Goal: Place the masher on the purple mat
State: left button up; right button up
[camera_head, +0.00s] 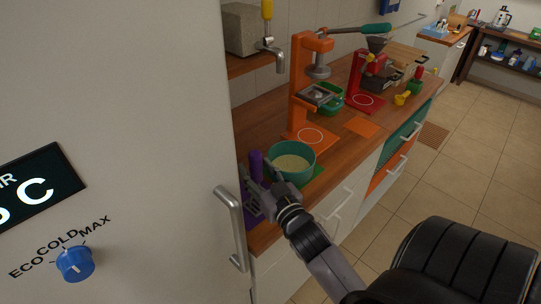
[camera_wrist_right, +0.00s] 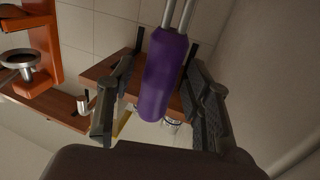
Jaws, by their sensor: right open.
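The masher has a thick purple handle (camera_wrist_right: 165,78) and thin metal rods. In the head view its purple handle (camera_head: 256,164) is upright at the counter's near left end. My right gripper (camera_wrist_right: 158,72) is open, with one finger on each side of the handle and small gaps visible. In the head view my right gripper (camera_head: 262,187) partly covers the masher's lower part. The purple mat (camera_head: 251,214) shows as a strip at the counter's near edge, partly hidden by my gripper and the fridge. I cannot tell what the masher's head touches. My left gripper is out of view.
An orange press (camera_head: 299,95) and a red press (camera_head: 364,85) stand farther back. The fridge handle (camera_head: 231,225) juts out at the left.

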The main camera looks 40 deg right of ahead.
jog(key=s+a+b, duration=0.2)
jog(key=s, duration=0.8)
jog(key=shift+s, duration=0.25)
